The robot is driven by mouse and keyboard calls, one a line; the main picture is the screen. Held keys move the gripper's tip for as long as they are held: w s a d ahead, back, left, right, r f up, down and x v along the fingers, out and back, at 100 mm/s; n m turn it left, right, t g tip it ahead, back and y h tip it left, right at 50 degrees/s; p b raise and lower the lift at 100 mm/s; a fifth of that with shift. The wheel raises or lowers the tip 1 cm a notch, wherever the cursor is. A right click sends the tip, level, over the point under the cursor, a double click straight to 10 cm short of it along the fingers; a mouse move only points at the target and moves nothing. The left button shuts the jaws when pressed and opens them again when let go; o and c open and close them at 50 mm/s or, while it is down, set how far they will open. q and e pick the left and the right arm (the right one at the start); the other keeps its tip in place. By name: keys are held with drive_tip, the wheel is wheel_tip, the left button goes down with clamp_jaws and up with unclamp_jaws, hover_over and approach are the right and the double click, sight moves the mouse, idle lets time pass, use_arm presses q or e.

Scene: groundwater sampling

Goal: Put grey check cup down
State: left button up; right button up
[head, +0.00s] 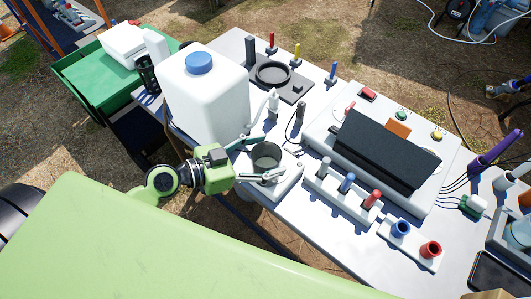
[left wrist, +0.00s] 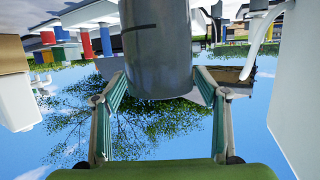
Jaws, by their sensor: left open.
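The dark grey cup (head: 266,157) is upright with its open top facing up, at or just over a small white block (head: 285,184) near the table's front edge. Its underside contact is hidden in the head view. My left gripper (head: 261,160) reaches in from the left, with one finger on each side of the cup. Its fingers are open. In the left wrist view the cup (left wrist: 155,45) is between the fingertips of the left gripper (left wrist: 157,86), very close to both. My right gripper is not in view.
A large white jug (head: 205,100) with a blue cap stands close behind my left gripper. A white rack (head: 340,190) with coloured plugs is right of the cup. A white instrument with a dark panel (head: 385,148) lies behind it. A green bin (head: 90,75) stands at left.

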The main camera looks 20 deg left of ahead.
use_arm(q)
drive_tip(key=shift+r, duration=0.1)
drive_tip(key=shift+r+p, duration=0.2)
drive_tip(key=shift+p, duration=0.1)
drive_tip(key=b+v, duration=0.6)
drive_tip(key=v, duration=0.6)
drive_tip(key=shift+f, duration=0.15)
